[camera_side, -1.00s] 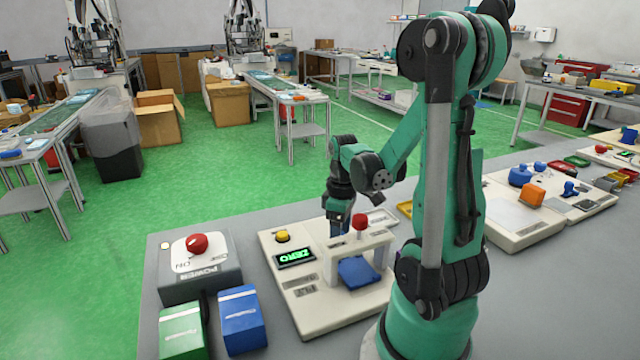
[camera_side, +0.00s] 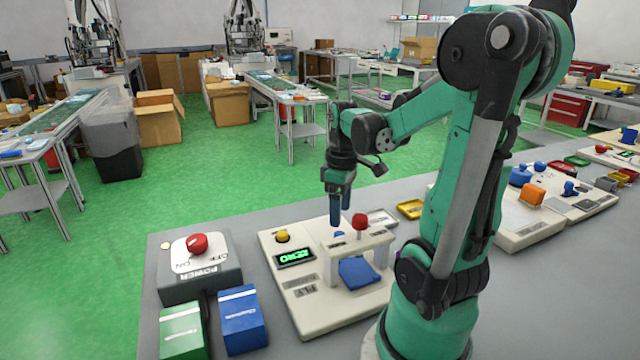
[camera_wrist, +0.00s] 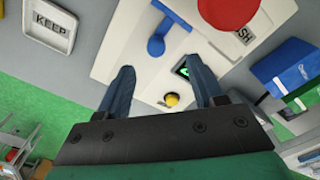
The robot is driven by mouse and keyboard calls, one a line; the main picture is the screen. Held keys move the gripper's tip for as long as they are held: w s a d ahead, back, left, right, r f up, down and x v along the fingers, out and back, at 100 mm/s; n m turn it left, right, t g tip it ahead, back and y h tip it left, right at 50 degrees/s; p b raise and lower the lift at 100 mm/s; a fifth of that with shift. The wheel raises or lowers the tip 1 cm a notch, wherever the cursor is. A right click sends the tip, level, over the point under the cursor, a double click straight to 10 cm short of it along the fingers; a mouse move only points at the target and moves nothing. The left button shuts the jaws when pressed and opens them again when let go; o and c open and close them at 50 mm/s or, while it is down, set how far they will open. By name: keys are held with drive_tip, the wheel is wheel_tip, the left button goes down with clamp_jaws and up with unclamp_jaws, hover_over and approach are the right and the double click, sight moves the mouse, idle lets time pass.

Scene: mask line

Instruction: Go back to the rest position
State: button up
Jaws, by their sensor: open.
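My gripper (camera_side: 341,215) hangs over the back of the white station (camera_side: 300,305), fingers pointing down. Its two blue fingers are apart with nothing between them, as the wrist view also shows (camera_wrist: 158,68). The station carries a yellow button (camera_side: 282,236), a lit green display (camera_side: 295,257), a red knob (camera_side: 360,222) and a blue plate (camera_side: 357,272). In the wrist view a blue lever (camera_wrist: 157,44) and the red knob (camera_wrist: 228,8) lie beyond the fingertips. My fingers look clear of the station.
A grey power box (camera_side: 195,282) with a red knob stands left of the station. A green box (camera_side: 183,332) and a blue box (camera_side: 242,320) stand in front of it. A yellow tray (camera_side: 410,209) and a KEEP tray (camera_wrist: 48,46) lie behind. Another station (camera_side: 525,215) stands right.

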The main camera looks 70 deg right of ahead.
drive_tip(key=w+a+r+t, duration=0.1)
drive_tip(key=w+a+t, duration=0.2)
drive_tip(key=a, duration=0.6)
drive_tip(key=w+a+r+t, duration=0.2)
drive_tip(key=w+a+t, duration=0.2)
drive_tip(key=a, duration=0.6)
drive_tip(key=shift+w+r, duration=0.3)
drive_tip(key=shift+w, duration=0.7)
